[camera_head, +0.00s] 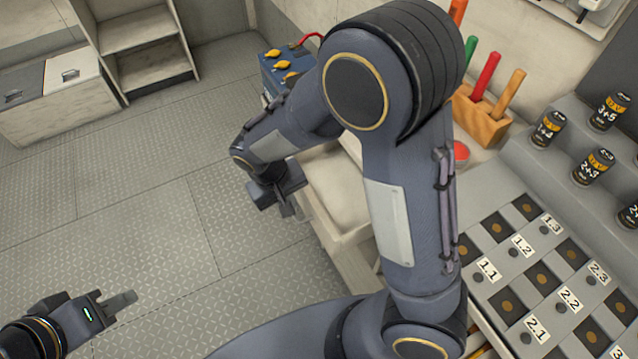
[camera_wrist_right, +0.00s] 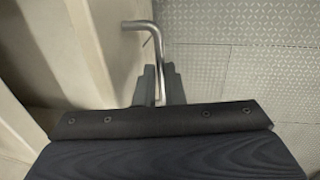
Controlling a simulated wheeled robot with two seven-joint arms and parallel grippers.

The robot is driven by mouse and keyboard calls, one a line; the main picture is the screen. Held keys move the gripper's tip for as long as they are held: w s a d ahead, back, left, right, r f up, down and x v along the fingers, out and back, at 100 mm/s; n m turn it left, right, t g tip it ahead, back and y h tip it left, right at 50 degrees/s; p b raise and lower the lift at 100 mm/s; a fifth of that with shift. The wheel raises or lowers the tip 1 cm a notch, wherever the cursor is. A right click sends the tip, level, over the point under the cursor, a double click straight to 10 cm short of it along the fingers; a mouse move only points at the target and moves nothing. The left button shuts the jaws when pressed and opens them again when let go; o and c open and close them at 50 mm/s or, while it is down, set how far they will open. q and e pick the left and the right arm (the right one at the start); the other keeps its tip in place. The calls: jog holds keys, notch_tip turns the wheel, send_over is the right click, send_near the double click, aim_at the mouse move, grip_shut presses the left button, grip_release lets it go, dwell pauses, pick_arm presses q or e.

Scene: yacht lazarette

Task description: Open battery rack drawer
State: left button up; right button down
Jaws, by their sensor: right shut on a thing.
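My right gripper (camera_head: 287,207) is shut on a bent metal bar handle (camera_wrist_right: 143,27), which shows between its fingers (camera_wrist_right: 160,85) in the wrist view. In the head view the gripper is at the left side of a cream box-like part (camera_head: 338,188) at the bench; my right arm hides much of that area. I cannot tell how far the drawer stands open. The battery rack (camera_head: 506,262), with labelled dark sockets, is at the right. My left gripper (camera_head: 128,301) is low at the left over the floor, away from the rack; its finger gap is unclear.
Batteries (camera_head: 593,167) stand on a stepped shelf at the right. A wooden block (camera_head: 482,118) with coloured handles and a blue box (camera_head: 282,72) with yellow knobs are behind my right arm. Cream steps and a locker (camera_head: 60,100) are at the far left. The plated floor (camera_head: 150,225) is clear.

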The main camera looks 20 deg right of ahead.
jog(key=a, duration=1)
jog(key=shift+s+a, duration=0.3)
jog(key=shift+s, duration=0.1)
jog(key=c, duration=1.5)
grip_release()
jog(key=r, duration=0.2)
jog(key=a+r, duration=0.1)
jog(key=r, duration=0.4)
jog(key=shift+a+r+p, duration=0.2)
jog(key=shift+r+p, duration=0.2)
